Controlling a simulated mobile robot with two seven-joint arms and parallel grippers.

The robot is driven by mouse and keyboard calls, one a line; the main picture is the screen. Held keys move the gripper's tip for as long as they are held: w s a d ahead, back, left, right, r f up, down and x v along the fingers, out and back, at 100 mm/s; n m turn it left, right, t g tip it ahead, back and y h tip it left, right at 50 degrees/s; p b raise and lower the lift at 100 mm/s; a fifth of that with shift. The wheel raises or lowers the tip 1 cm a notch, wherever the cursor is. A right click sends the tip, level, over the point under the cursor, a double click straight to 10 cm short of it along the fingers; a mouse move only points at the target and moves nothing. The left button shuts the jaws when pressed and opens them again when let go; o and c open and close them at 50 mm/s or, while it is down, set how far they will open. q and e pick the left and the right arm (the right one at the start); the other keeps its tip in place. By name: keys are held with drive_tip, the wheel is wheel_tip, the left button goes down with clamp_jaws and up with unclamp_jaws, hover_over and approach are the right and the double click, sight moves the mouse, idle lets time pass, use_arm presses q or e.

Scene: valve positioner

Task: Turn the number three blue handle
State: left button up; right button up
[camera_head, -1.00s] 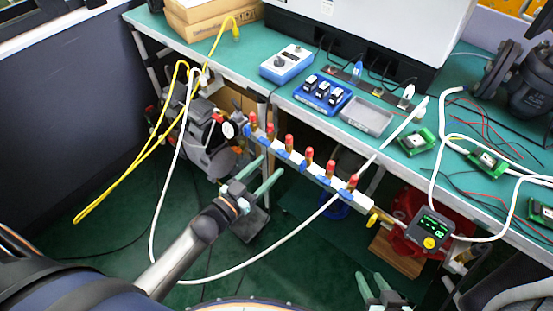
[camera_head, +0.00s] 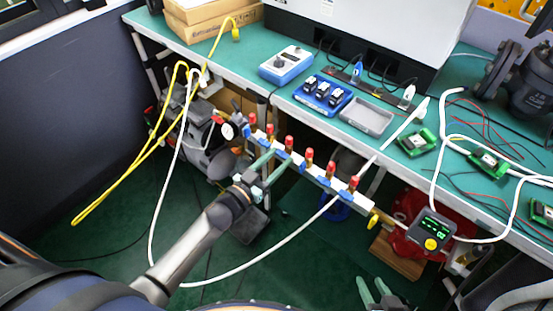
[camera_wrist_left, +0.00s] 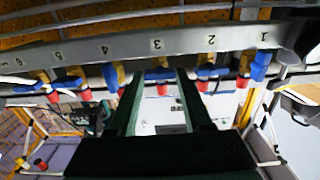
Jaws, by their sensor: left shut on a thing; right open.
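A pale manifold bar (camera_head: 318,172) carries a row of valves with red caps and blue handles. In the left wrist view the bar (camera_wrist_left: 130,47) bears number labels. The number three blue handle (camera_wrist_left: 159,75) sits below label 3, between the two green fingers of my left gripper (camera_wrist_left: 157,80). In the head view my left gripper (camera_head: 276,157) reaches the bar from below, with its fingertips at the third valve from the left. It is shut on that handle, and the fingers partly hide it. My right gripper (camera_head: 378,290) is open and empty at the bottom edge, away from the bar.
Neighbouring blue handles, number two (camera_wrist_left: 212,72) and number four (camera_wrist_left: 112,75), sit close on both sides of the fingers. A white hose (camera_head: 250,265) loops below my left arm. The green workbench (camera_head: 225,65) stands above and behind the bar. A gauge (camera_head: 228,131) is at its left end.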

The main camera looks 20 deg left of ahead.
use_arm(q)
clamp_jaws()
drive_tip(key=shift+m, duration=0.4)
drive_tip(key=m, duration=0.7)
drive_tip(key=shift+f, duration=0.1)
drive_tip(key=m+b, duration=0.2)
drive_tip(key=m, duration=0.8)
drive_tip(key=shift+b, duration=0.35)
